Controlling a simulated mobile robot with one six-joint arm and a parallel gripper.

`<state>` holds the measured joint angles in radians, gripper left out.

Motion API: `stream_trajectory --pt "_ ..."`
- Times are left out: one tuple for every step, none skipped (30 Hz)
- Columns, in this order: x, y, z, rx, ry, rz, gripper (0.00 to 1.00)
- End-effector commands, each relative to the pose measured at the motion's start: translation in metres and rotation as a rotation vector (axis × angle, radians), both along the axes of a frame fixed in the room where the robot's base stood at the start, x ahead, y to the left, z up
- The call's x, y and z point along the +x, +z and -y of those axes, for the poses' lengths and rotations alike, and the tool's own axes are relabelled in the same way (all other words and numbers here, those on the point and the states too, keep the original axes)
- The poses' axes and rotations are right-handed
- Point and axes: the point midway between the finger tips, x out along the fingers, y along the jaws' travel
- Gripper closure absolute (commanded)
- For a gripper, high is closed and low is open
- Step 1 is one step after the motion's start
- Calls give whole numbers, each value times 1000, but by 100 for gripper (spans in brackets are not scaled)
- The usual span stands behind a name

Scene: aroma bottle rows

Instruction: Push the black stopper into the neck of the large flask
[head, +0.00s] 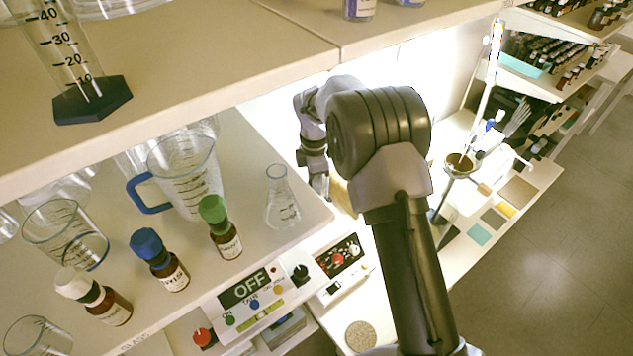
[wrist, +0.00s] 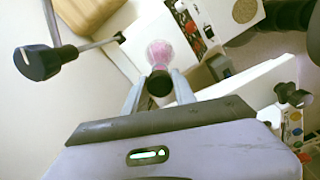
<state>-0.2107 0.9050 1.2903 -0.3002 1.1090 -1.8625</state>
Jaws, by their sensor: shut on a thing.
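In the wrist view my gripper (wrist: 159,82) has its two fingers closed on the black stopper (wrist: 159,86), a dark round piece between the fingertips. A rounded clear glass vessel with pink contents (wrist: 160,54) shows directly beyond the stopper. I take it for the large flask, but its neck is hidden, and I cannot tell whether the stopper touches it. In the head view my gripper (head: 320,186) points down at the back of the bench, partly seen beside my arm. The stopper and the pink vessel are not visible there.
A black knob (wrist: 38,62) on a metal rod stands left of the gripper, near a tan block (wrist: 95,25). A clear conical flask (head: 283,203) and capped brown bottles (head: 222,230) stand on the shelf. An "OFF" device (head: 247,290) sits in front.

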Motion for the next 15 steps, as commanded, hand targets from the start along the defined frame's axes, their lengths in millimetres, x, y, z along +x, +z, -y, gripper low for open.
stream_trajectory --pt "0 -7 0 0 0 0 97" --pt "0 -9 0 0 -1 0 97" --pt "0 -10 0 0 -1 0 97" --pt "0 -11 0 0 -1 0 97" --pt "0 -11 0 0 -1 0 97" --pt "0 -10 0 0 -1 0 97" --pt "0 -10 0 0 -1 1 97" --pt "0 -10 0 0 -1 1 97" --pt "0 -9 0 0 -1 1 97" --pt "0 -9 0 0 -1 1 97" --pt "0 -9 0 0 -2 1 97" --pt "0 -9 0 0 -2 1 97" --pt "0 -9 0 0 -2 1 97" --pt "0 -8 0 0 -2 1 97" --pt "0 -8 0 0 -2 0 97"
